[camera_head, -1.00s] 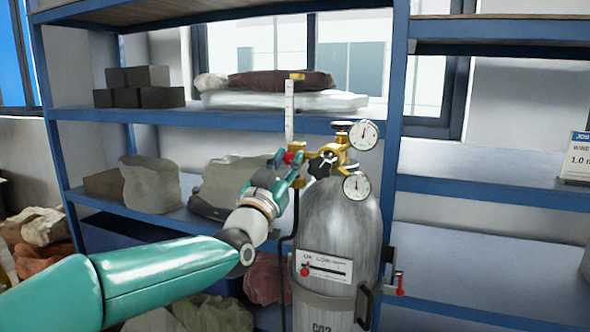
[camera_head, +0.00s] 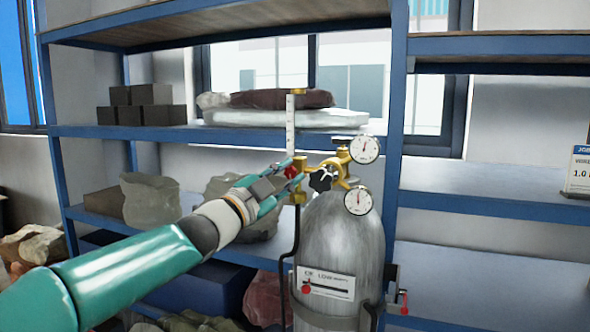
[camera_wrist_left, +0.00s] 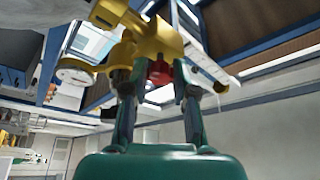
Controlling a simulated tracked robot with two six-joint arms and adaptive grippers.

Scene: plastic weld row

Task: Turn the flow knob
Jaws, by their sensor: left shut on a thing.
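The flow knob (camera_head: 291,172) is small and red, on the brass regulator (camera_head: 328,171) below the clear flow tube (camera_head: 290,125). My left gripper (camera_head: 289,173) reaches it from the left and is shut on it. In the left wrist view the red knob (camera_wrist_left: 159,71) sits between the two fingers (camera_wrist_left: 157,85), with the yellow brass body beyond. The fingers hide part of the knob in the head view. The regulator sits on the grey gas cylinder (camera_head: 340,240). My right gripper is not in view.
Two round gauges (camera_head: 364,150) and a black star-shaped handle (camera_head: 321,180) are close to the right of the knob. A blue shelf rack (camera_head: 230,133) with bags and dark boxes (camera_head: 140,104) stands behind. A black hose hangs below the regulator.

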